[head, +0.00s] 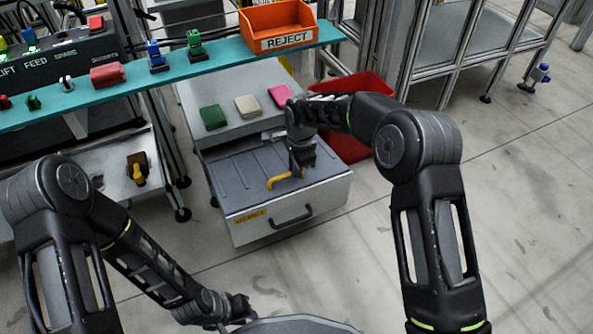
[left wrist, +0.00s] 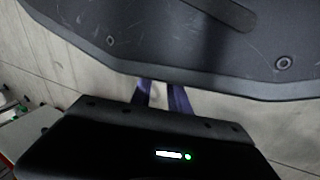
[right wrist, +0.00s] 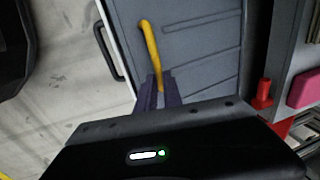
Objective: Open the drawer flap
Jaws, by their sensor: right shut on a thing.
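A light grey cabinet drawer (head: 330,197) stands pulled out, with a black bar handle and a yellow label on its front. A dark grey ribbed flap (head: 240,180) lies across the drawer's top, apparently flat. A bent yellow handle (head: 283,181) rises from the flap; it also shows in the right wrist view (right wrist: 150,40). My right gripper (head: 298,170) is over the flap, shut on the yellow handle, its fingers (right wrist: 160,92) on either side of it. My left gripper (head: 243,307) is low in front of my base, away from the drawer. Its fingers (left wrist: 163,97) stand apart with nothing between them.
Green, cream and pink blocks (head: 278,96) lie on the cabinet top behind the flap. A red bin (head: 350,145) stands right of the drawer. A teal shelf (head: 200,72) with an orange REJECT tray (head: 278,22) crosses above. The floor in front of the drawer is clear.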

